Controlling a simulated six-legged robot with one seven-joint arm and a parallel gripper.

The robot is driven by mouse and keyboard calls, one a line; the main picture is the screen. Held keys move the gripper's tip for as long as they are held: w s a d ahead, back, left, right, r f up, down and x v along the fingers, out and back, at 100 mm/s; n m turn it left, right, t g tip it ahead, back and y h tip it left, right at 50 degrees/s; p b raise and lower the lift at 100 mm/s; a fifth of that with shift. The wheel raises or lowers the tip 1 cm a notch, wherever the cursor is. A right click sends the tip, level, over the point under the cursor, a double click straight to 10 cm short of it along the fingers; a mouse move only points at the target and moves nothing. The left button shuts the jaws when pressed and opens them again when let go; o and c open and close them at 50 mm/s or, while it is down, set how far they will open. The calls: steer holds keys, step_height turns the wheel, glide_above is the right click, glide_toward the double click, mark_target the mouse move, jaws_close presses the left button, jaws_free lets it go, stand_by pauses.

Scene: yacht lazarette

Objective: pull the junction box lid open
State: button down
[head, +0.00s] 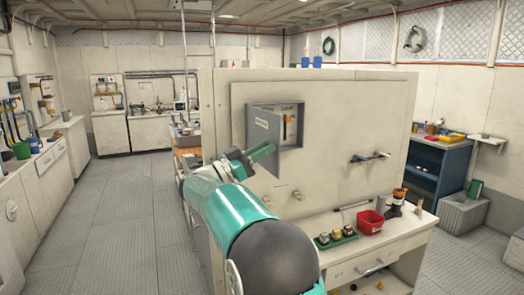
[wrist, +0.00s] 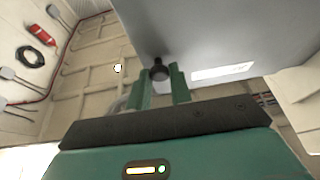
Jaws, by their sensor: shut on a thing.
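The junction box (head: 290,128) is a grey box on the cream partition panel. Its lid (head: 264,137) is hinged and stands partly open, swung out toward the left, so part of the inside shows. The jaws are shut on this knob. A white label shows on the lid. My arm hides part of the panel below.
A bench below the panel holds a red bin (head: 370,221) and a green tray (head: 335,238) with small items. A rod-like fitting (head: 370,157) sticks out of the panel at right. Open floor (head: 110,220) lies to the left.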

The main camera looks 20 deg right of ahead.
steer(key=shift+r, duration=0.1)
steer(key=c, duration=1.3)
jaws_free()
steer(key=v, duration=1.3)
steer(key=shift+a, duration=0.35)
